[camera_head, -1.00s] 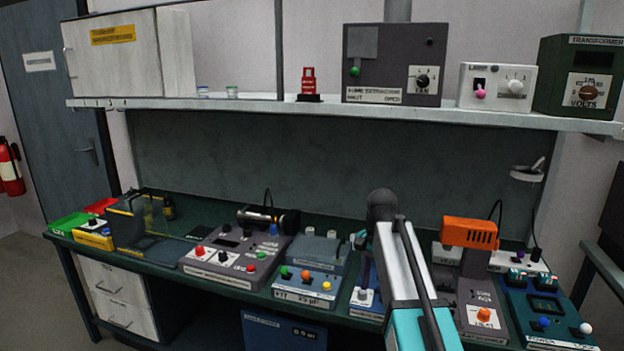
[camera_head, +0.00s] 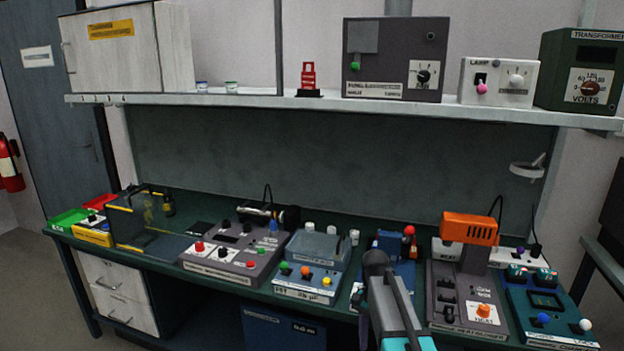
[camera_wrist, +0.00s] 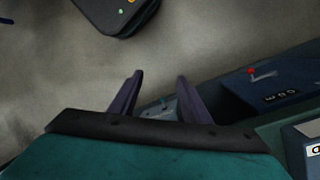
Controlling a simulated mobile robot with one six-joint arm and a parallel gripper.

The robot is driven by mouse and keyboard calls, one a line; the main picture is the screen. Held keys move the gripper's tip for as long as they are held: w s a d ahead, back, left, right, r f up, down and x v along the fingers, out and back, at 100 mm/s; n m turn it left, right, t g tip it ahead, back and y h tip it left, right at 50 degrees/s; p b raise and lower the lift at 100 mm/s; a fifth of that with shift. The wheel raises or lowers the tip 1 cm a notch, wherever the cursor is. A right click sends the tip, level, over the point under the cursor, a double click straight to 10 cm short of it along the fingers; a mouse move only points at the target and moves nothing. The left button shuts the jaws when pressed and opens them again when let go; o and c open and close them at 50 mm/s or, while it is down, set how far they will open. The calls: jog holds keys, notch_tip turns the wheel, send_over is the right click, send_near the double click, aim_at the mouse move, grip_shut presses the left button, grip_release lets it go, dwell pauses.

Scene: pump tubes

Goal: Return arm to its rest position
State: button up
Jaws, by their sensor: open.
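My gripper (camera_wrist: 158,92) shows in the wrist view with its two dark fingers apart and nothing between them. The grey floor lies beyond the fingertips. In the head view my arm rises from the bottom edge, right of centre, in front of the bench. Its fingers cannot be made out in the head view.
A dark green bench (camera_head: 225,285) carries several devices, among them a blue one (camera_head: 310,265) and an orange-topped one (camera_head: 470,228). A shelf (camera_head: 240,101) above holds a grey box (camera_head: 395,85) and a red item (camera_head: 308,77). A blue unit (camera_wrist: 265,92) is right in the wrist view.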

jog(key=s+f+n+g, duration=0.2)
jog(key=s+f+n, duration=0.8)
jog(key=s+f, duration=2.4)
jog(key=shift+s+f+n+g, duration=0.3)
jog(key=shift+s+n, duration=0.1)
jog(key=shift+s, duration=0.5)
